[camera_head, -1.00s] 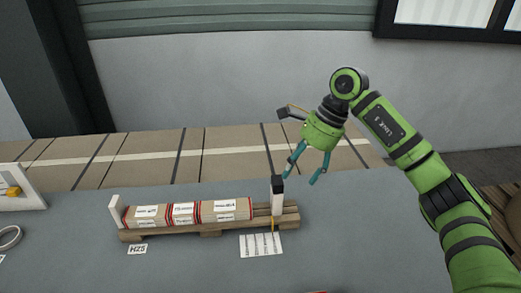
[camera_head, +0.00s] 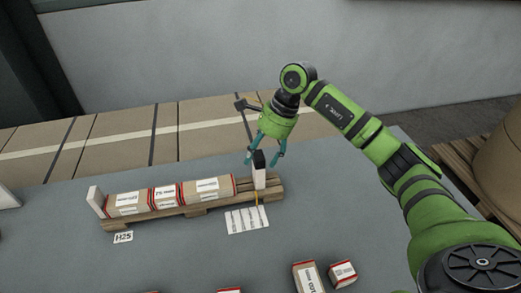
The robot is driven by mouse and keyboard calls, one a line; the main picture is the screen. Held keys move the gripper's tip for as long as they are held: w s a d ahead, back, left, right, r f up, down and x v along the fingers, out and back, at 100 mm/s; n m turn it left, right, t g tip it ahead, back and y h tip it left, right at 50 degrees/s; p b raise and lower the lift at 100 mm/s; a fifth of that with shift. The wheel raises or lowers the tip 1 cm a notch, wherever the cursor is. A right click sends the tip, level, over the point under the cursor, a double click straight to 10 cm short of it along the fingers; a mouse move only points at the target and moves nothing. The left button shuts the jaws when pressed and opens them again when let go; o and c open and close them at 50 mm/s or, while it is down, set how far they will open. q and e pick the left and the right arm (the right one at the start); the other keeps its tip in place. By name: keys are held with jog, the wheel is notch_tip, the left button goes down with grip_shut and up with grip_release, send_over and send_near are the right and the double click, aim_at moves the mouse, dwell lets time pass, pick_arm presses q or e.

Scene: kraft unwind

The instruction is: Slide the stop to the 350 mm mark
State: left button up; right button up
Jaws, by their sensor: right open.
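The stop (camera_head: 259,178), a white upright with a black top, stands near the right end of the wooden rail (camera_head: 190,209). A thin yellow pointer (camera_head: 257,197) at its foot reaches toward the white scale card (camera_head: 247,220); the card's marks are too small to read. My right gripper (camera_head: 264,157) is open, with its teal fingers pointing down close to the black top, apparently one on each side. Whether they touch it I cannot tell. My left gripper is not in view.
Several wrapped packs (camera_head: 164,197) lie in a row on the rail, against a white end plate (camera_head: 96,201). A label (camera_head: 123,237) lies in front. Small boxes (camera_head: 308,277) stand at the table's near side. Brown cartons (camera_head: 95,146) line the back.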

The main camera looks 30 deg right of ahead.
grip_shut()
jog(key=a, duration=0.2)
jog(key=w+a+b, duration=0.1)
jog(key=a, duration=0.2)
jog(key=shift+w+a+f, duration=0.1)
jog(key=shift+w+a, duration=0.1)
grip_release()
jog(key=shift+d, duration=0.15)
jog(key=shift+s+d, duration=0.1)
jog(key=shift+d, duration=0.05)
jog(key=v, duration=1.2)
